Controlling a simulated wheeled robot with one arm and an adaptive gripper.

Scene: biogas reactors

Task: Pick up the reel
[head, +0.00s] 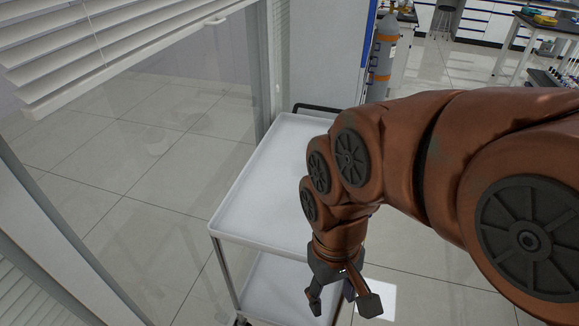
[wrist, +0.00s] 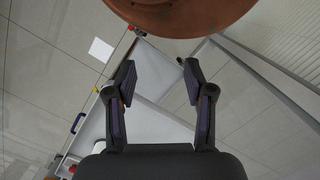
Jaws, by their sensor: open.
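I cannot make out a reel in either view. My gripper (head: 342,298) hangs at the front right edge of a white cart in the head view, with its fingers pointing down and spread apart. In the wrist view my gripper (wrist: 160,72) is open, and I see nothing held between its fingers. Part of the cart shows beyond the fingers there. My arm hides the right part of the cart in the head view.
The white cart (head: 265,180) has a bare visible top tray and a lower shelf (head: 275,285). Glass panels and blinds (head: 110,45) stand at the left. A grey cylinder with orange bands (head: 381,62) stands behind. Tables (head: 545,22) are far right.

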